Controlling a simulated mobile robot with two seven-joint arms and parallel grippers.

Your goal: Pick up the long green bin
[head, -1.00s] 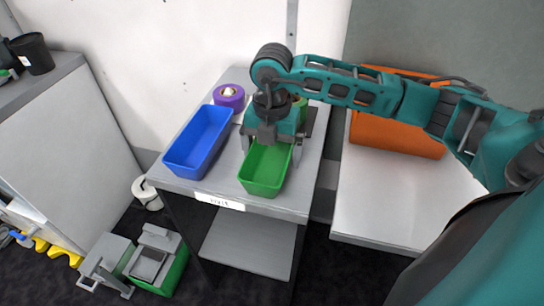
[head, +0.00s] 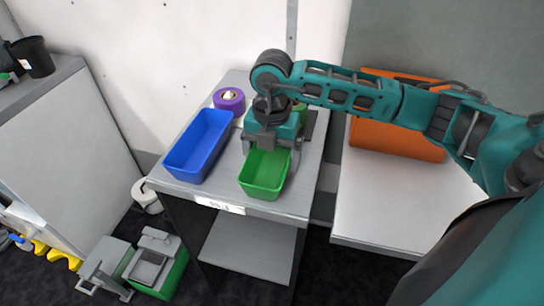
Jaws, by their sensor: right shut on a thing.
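The long green bin (head: 264,176) is on the top of the grey cart, near its front edge. My right gripper (head: 270,152) is above its far part, pointing down, with one finger at each long side of the bin. It is shut on the bin. The bin's far end is hidden under the gripper, and I cannot tell whether its base is clear of the cart top. My left gripper is not in view.
A blue bin (head: 199,146) is left of the green one on the cart (head: 222,202). A purple roll (head: 229,99) is behind. An orange bin (head: 396,137) stands on the white surface (head: 385,206) at right, under my right arm. Grey-and-green equipment (head: 158,262) is on the floor.

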